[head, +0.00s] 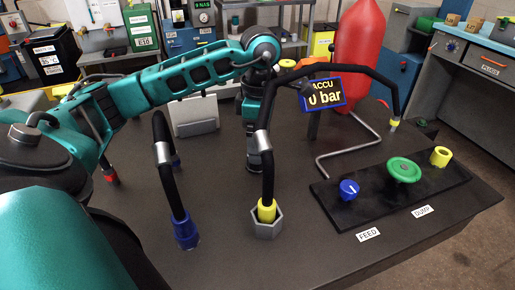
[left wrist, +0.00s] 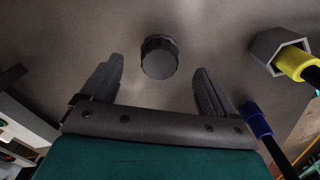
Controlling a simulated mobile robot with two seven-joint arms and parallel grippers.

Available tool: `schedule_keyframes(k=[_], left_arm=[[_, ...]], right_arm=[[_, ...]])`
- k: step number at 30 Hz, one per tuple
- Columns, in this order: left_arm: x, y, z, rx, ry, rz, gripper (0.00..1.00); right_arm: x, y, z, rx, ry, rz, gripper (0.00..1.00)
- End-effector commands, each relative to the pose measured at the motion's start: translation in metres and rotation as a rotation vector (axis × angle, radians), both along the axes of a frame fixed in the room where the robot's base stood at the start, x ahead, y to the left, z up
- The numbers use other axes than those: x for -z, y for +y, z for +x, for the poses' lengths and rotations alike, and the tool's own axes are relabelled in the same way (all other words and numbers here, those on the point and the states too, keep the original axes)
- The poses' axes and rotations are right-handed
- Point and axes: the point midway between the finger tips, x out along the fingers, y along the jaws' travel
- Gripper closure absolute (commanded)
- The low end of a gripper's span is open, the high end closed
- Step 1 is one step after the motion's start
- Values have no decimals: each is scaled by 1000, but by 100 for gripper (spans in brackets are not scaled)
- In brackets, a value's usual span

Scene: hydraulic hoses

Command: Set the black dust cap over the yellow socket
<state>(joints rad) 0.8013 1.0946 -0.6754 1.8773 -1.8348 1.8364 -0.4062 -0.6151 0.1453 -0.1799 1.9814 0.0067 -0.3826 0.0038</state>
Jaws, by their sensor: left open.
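The black dust cap (left wrist: 159,57) stands on the dark bench top in the left wrist view, a ribbed round piece. My left gripper (left wrist: 158,68) is open, with one finger on each side of the cap and gaps to both. In the head view my left gripper (head: 253,168) points down at the bench, and I cannot make out the cap there. The yellow socket (head: 440,156) stands at the right end of the black panel, with its mouth uncovered. My right gripper is not in view.
A grey hex holder (head: 266,226) holds a yellow hose end (head: 266,211) close to my gripper. A blue hose end (head: 186,230) stands left of it. A red accumulator (head: 360,50) stands behind.

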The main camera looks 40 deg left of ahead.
Motion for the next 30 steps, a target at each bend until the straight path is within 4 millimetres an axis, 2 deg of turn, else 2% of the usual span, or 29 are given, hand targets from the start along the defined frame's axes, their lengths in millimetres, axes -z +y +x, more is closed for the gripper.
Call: schedule_keyframes(k=[9, 19, 30], left_arm=[[44, -3, 1, -1, 3, -1, 12], [50, -3, 2, 0, -1, -1, 12], [50, -3, 2, 0, -1, -1, 47]], right_arm=[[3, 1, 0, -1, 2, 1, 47], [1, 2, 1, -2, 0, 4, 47], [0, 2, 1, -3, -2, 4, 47]])
